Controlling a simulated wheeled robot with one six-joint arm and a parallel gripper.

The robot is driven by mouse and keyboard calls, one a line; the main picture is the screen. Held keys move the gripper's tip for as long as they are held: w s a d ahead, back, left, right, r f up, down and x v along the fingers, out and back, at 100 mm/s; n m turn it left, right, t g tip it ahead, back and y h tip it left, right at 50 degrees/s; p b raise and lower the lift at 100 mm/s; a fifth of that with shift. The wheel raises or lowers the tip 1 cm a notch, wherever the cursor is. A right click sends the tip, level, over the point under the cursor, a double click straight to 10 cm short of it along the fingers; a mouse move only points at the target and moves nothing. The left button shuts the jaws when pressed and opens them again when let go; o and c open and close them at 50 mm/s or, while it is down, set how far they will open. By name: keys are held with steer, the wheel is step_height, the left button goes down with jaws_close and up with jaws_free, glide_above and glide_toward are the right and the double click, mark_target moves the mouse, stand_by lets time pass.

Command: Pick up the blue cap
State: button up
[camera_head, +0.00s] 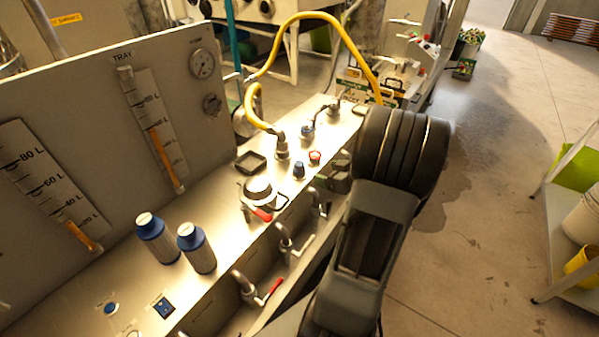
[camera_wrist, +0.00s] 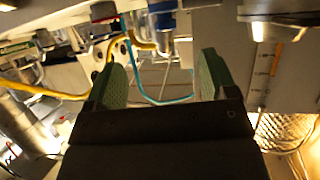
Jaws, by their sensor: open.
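A small dark blue cap (camera_head: 299,170) stands on the light metal panel of the press trailer in the head view. A red cap (camera_head: 315,157) is just behind it to the right. My gripper (camera_head: 338,172) is to the right of the blue cap, mostly hidden behind my own dark arm. In the wrist view my gripper (camera_wrist: 160,62) has its two green-padded fingers wide apart, with nothing held between them.
Two blue-and-white bottles (camera_head: 197,248) stand nearer left. A yellow hose (camera_head: 290,22) arches behind. An upright gauge panel (camera_head: 105,100) borders the left side. Open floor (camera_head: 480,220) lies right.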

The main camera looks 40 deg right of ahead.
mark_target(303, 168)
steer(key=x, duration=0.8)
steer(key=p+x, duration=0.1)
steer(key=x, duration=0.4)
steer(key=shift+a, duration=0.4)
steer(key=shift+c, duration=0.3)
steer(key=c, duration=1)
steer(key=shift+r, duration=0.1)
